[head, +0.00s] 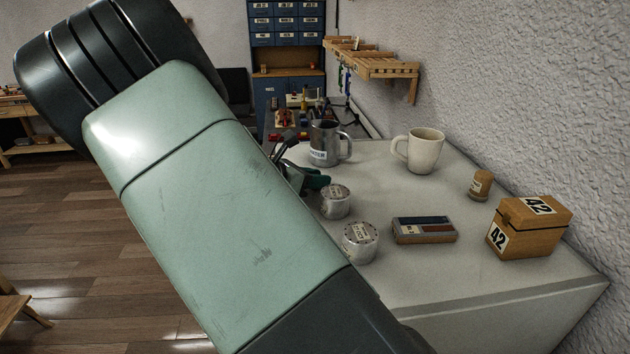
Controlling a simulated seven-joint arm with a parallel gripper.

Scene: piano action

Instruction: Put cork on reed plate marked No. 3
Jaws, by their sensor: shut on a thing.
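A brown, cork-like piece (480,185) with a small label stands upright on the pale bench top at the right. A flat wooden-edged block (424,230) with dark blue, reddish and metal parts lies nearer the front; I cannot read a No. 3 on it. Two round metal pieces, a farther one (335,202) and a nearer one (360,242), have labels too small to read. My gripper (313,182) shows only in part beside the farther metal piece, behind my arm. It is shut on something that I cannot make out.
A metal mug (325,144) and a cream mug (425,151) stand at the back. A wooden box marked 42 (529,227) stands near the right edge. A wooden wall rack (370,62) hangs behind.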

